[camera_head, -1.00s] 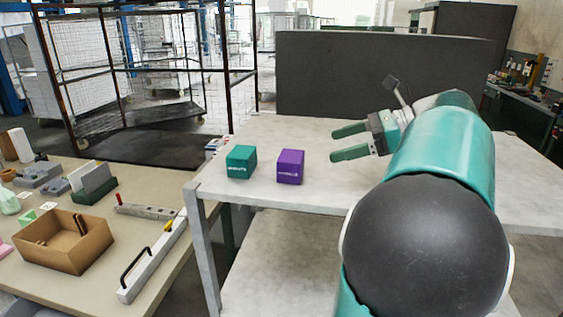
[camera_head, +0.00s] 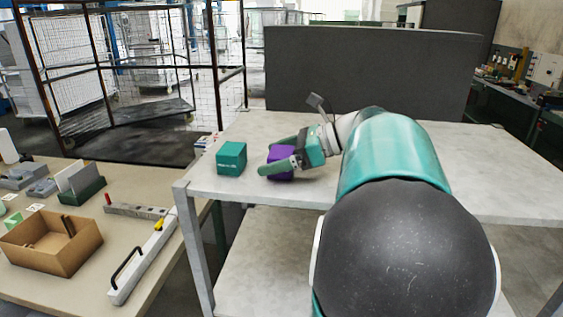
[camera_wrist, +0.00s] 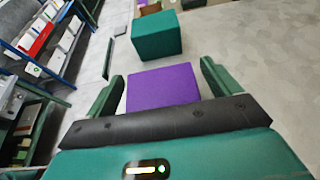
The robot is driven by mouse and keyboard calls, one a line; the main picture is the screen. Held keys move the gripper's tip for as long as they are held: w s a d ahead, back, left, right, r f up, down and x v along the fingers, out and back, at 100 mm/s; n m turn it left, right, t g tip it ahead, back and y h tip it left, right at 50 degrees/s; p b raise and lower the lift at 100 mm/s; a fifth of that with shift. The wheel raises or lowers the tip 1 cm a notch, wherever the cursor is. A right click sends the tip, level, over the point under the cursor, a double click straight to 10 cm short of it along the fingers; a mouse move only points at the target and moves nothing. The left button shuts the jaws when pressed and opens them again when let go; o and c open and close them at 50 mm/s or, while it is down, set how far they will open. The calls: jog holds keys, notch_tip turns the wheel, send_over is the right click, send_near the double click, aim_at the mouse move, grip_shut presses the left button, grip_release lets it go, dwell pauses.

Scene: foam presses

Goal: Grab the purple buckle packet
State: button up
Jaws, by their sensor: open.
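The purple buckle packet (camera_head: 281,155) is a small purple box on the grey table. My gripper (camera_head: 281,157) is around it, with the near finger in front of the packet and the far finger behind it. In the wrist view the purple packet (camera_wrist: 163,86) lies between the two open green fingers (camera_wrist: 161,88). A gap shows by the right finger; the left finger is close to the packet's side. The packet's lower part is hidden behind my gripper in the wrist view.
A teal box (camera_head: 231,158) stands just left of the purple packet on the grey table (camera_head: 450,205). A dark panel (camera_head: 370,72) stands behind the table. A lower beige table (camera_head: 130,250) at left holds an open cardboard box (camera_head: 50,262).

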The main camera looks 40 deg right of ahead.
jog(key=shift+w+a+f, duration=0.1)
jog(key=shift+w+a, duration=0.05)
jog(key=shift+w, duration=0.15)
jog(key=shift+s, duration=0.1)
jog(key=c, duration=1.1)
jog(key=shift+c, duration=0.2)
